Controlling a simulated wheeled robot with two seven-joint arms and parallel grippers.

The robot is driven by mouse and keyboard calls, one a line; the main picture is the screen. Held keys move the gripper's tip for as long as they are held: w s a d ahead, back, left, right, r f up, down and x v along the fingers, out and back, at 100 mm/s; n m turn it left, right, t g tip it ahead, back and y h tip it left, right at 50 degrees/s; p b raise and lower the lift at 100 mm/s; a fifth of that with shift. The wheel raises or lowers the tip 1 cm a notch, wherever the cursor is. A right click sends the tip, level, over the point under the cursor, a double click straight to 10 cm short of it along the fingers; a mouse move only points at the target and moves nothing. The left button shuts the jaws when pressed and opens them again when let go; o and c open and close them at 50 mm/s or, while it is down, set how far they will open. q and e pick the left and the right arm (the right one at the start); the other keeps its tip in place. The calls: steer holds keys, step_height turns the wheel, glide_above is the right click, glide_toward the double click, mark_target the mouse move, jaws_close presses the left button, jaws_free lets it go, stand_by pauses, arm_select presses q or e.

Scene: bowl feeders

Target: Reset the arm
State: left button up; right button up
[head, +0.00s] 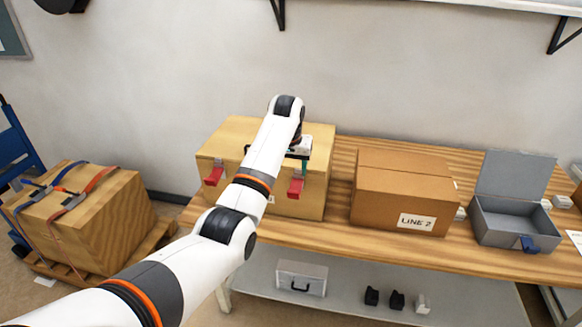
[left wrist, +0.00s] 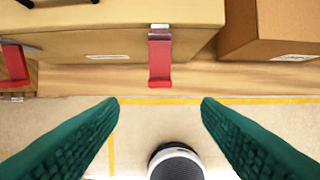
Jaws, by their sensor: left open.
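My left arm reaches over the front of the table, and my left gripper (head: 302,166) is at the front right of the wooden box (head: 238,134), partly hidden by the arm. In the left wrist view its two green fingers (left wrist: 160,103) are spread wide with nothing between them. A red latch (left wrist: 160,60) of the box lies just beyond the fingertips, apart from them. The box is closed and has a second red latch (head: 213,176) at its left. My right gripper is not in view.
A closed cardboard box (head: 402,190) labelled LINE 2 stands right of the wooden box. Farther right is an open grey box (head: 505,222). A lower shelf (head: 350,300) holds a white case (head: 301,278) and small parts. A strapped crate (head: 95,225) stands at left.

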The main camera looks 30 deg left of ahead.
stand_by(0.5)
arm_select(q)
steer(key=s+d+f+m+b, duration=0.1)
steer(key=s+f, duration=0.3)
steer(key=f, duration=0.7)
steer(key=s+f+b, duration=0.1)
steer(key=s+f, duration=0.2)
steer(key=f, duration=0.8)
steer(key=s+d+f+m, duration=0.1)
steer(key=s+f, duration=0.3)
steer(key=f, duration=0.7)
steer(key=s+d+f+m+g+b, duration=0.1)
steer(key=s+d+f+b, duration=0.1)
steer(key=s+f, duration=1.65)
steer(key=s+d+f, duration=0.1)
steer(key=s+f, duration=0.3)
steer(key=s, duration=0.6)
steer(key=s+d+f+m+b, duration=0.1)
steer(key=s+f, duration=0.3)
steer(key=s, duration=0.7)
steer(key=s+d+f+m, duration=0.1)
steer(key=s+d+f, duration=0.1)
steer(key=s, duration=0.9)
steer(key=shift+f+g+h+b, duration=0.3)
steer(key=shift+f+g, duration=0.1)
steer(key=shift+f, duration=0.5)
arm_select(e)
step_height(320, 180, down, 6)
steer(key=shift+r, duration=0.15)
